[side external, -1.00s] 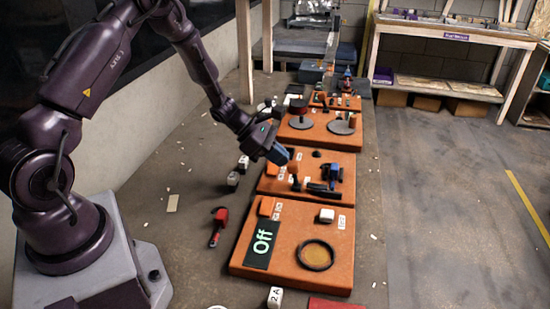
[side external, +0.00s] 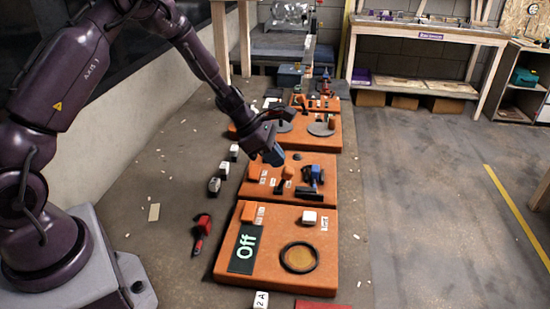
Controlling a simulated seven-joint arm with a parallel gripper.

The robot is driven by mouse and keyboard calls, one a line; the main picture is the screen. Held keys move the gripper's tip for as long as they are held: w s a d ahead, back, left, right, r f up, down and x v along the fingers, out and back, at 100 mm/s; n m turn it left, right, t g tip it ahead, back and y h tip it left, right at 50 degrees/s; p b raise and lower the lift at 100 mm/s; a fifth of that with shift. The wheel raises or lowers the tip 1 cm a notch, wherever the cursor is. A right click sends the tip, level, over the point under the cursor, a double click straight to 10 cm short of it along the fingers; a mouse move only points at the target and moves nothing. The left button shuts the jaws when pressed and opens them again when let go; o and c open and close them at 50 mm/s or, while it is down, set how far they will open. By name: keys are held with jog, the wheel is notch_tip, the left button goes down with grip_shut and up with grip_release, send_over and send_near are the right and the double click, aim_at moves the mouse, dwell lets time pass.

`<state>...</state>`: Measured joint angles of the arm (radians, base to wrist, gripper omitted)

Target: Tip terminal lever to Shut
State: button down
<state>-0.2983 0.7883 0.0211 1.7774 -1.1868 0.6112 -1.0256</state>
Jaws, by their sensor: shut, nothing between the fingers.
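A lever with an orange knob (side external: 288,172) stands on the second orange board (side external: 255,185) from the front. It leans to the right in the picture, its knob right of its dark base. I take it for the terminal lever; the small white labels beside it are too small to read. My gripper (side external: 277,160) is shut and empty, pointing down just above and left of the knob. I cannot tell whether its fingertips touch the knob.
A blue device with a dark handle (side external: 314,177) sits right of the lever. The front board holds an "Off" display (side external: 245,247), a white block (side external: 309,217) and a black ring (side external: 299,258). A red tool (side external: 201,233) lies left. Another board with round discs (side external: 321,129) lies behind.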

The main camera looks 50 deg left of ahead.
jog(key=shift+r, duration=0.65)
jog(key=v, duration=1.3)
